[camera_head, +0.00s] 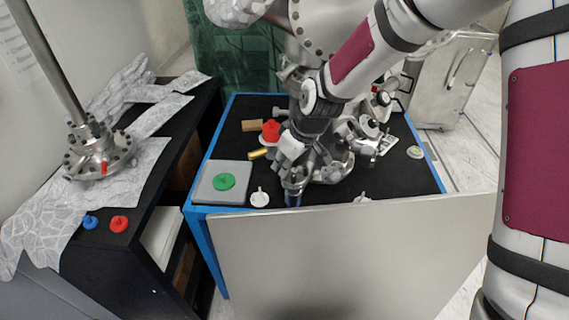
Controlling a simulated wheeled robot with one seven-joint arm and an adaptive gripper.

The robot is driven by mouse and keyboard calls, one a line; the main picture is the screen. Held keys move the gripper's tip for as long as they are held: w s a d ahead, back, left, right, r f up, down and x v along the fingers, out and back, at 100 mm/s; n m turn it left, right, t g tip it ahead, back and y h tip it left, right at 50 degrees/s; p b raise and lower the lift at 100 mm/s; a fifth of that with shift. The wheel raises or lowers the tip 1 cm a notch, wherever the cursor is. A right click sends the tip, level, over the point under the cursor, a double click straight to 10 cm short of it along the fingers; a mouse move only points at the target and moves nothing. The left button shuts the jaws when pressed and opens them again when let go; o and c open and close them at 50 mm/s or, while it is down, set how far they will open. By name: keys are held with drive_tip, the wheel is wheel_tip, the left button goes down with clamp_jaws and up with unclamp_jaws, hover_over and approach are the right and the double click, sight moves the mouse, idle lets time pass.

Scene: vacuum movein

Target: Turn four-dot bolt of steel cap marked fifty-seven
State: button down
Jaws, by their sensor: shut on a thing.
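My gripper (290,150) reaches down from the upper right over the black-topped table. Its pale fingers are shut at the left side of a steel flanged assembly (335,168). What lies between the fingers is hidden by the gripper itself. The flanged steel parts stand near the middle of the table. A smaller steel piece with a dark blue lower part (293,190) stands at the front edge, just below the gripper. The fifty-seven mark and the bolt dots are too small to read, so I cannot tell which cap or bolt is which.
A red cap (271,131), brass cylinder (258,153), tan block (251,125) and white cap (260,199) lie nearby. The blue-edged table's front right is mostly clear. A black side table (122,240) stands left.

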drive_tip(key=shift+m+t+h+b, duration=0.3)
drive_tip(key=shift+m+t+h, duration=0.1)
drive_tip(key=shift+m, duration=1.1)
drive_tip(key=c, duration=1.9)
unclamp_jaws()
drive_tip(key=v, duration=1.2)
drive_tip(key=shift+s, duration=0.1)
